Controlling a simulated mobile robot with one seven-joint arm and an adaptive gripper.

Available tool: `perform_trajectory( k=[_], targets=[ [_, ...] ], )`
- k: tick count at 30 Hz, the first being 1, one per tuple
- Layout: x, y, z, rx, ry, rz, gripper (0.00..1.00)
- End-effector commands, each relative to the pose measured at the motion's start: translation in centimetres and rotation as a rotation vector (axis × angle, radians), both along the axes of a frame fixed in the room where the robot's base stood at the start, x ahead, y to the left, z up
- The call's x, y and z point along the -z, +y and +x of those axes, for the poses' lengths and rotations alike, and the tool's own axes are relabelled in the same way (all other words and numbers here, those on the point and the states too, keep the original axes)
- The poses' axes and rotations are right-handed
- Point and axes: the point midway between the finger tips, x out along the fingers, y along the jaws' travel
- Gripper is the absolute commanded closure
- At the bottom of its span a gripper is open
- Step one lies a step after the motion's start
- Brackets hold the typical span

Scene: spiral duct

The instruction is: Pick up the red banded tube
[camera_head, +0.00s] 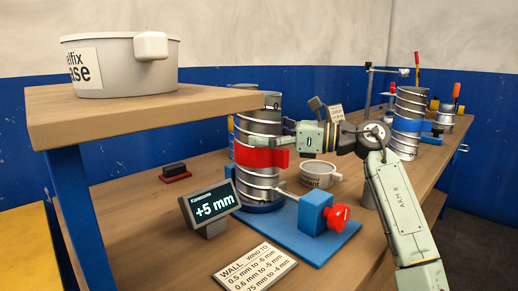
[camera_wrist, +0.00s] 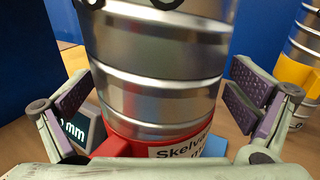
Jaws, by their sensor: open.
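The red banded tube (camera_head: 260,128) is a ribbed silver spiral duct with a red band around its middle. It stands upright on a round blue base on a blue plate (camera_head: 297,236). My gripper (camera_head: 290,136) is at the right side of the tube, level with or just above the band. In the wrist view the tube (camera_wrist: 160,70) fills the space between my two open fingers (camera_wrist: 160,95), with a gap visible on each side. The red band and part of a label show low in that view. The tube's far side is hidden.
A raised wooden shelf with a white pot (camera_head: 120,66) stands at the left front. A display reading +5 mm (camera_head: 211,205) and a wall-thickness card (camera_head: 254,268) are near the tube. A blue block with a red knob (camera_head: 323,215) sits on the plate. A blue-banded tube (camera_head: 408,125) stands further right.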

Motion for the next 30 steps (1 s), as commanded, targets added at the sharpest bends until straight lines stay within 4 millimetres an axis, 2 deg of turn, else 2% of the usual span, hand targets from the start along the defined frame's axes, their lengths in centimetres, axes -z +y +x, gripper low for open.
perform_trajectory(
  k=[4, 30],
  targets=[
    [0.04, -0.02, 0.0, 0.0, 0.0, 0.0, 0.0],
    [-0.1, -0.08, -0.04, 0.001, -0.001, 0.001, 0.58]
  ],
)
